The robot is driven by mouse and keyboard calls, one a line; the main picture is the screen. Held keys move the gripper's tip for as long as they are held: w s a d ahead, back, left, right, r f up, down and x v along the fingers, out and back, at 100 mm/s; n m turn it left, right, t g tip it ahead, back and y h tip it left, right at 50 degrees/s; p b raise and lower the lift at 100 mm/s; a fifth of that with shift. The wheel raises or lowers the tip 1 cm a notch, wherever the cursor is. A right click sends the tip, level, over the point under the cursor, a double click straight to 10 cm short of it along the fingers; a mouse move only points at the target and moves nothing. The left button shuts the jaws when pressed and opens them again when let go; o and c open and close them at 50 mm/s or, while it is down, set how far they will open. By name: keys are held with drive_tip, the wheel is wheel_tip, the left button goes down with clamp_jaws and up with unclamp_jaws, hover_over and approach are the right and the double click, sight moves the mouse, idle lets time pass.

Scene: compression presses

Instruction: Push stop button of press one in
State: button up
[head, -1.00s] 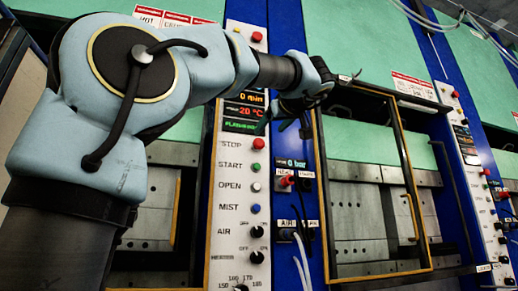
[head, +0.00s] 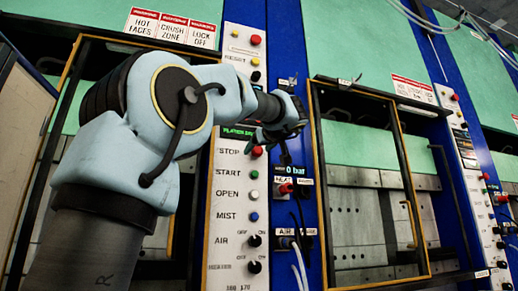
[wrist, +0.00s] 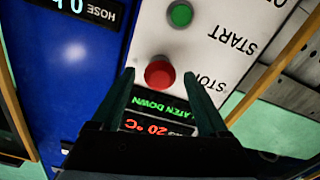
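The red stop button (head: 257,151) sits beside the word STOP on the white control panel (head: 228,205) of the nearest press. In the wrist view the red button (wrist: 159,74) shows upside down, with its lettering inverted. My gripper (wrist: 158,78) is open and empty, with its two dark fingers apart and the button seen between their tips. In the head view my gripper (head: 268,134) is just above the stop button, in front of the panel's displays. I cannot tell whether it touches the button.
The green start button (head: 254,174), a white open button (head: 254,191) and a blue mist button (head: 254,217) lie below. Another red button (head: 256,40) is at the panel's top. Right of the panel is a blue column with a hose connector (head: 286,188) and cables.

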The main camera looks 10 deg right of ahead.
clamp_jaws()
idle(0.4)
idle(0.8)
